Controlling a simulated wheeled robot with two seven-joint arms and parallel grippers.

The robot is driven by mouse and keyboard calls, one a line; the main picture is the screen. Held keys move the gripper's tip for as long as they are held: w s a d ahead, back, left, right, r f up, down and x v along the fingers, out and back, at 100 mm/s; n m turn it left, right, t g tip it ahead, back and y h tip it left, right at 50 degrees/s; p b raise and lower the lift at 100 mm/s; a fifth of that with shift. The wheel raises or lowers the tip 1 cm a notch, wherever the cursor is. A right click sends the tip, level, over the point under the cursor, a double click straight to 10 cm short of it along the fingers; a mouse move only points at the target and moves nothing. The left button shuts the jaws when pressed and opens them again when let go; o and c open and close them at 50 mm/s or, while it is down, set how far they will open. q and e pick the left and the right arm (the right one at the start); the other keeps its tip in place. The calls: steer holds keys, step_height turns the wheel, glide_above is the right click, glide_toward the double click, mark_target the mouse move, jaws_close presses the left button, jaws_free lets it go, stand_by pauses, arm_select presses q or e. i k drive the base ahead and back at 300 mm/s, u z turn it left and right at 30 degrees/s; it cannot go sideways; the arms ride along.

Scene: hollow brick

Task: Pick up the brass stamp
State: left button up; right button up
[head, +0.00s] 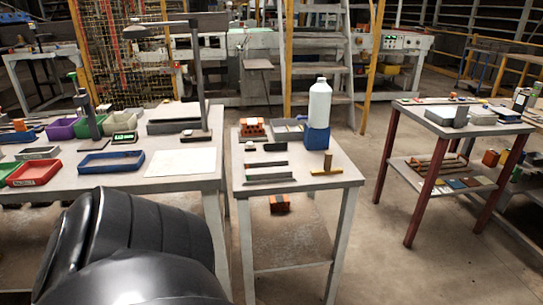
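A small brass-yellow piece with a flat bar base and a short brown upright handle, which looks like the brass stamp (327,167), stands near the right front of the narrow middle table (270,205). It is upright, with nothing touching it. A blue block (317,139) with a white bottle (319,104) on top stands just behind it. Neither of my grippers is in view. Only a large black part of my own arm fills the lower left, far from the stamp, and it hides the front of the left table.
Orange hollow bricks (252,127), a grey tray (287,130) and dark bars (268,178) lie on the middle table. The left table (110,180) holds coloured trays and a lamp (194,75). A red-legged table (455,128) stands right, past open floor.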

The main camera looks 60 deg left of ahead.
mark_target(327, 170)
steer(key=u, duration=1.6)
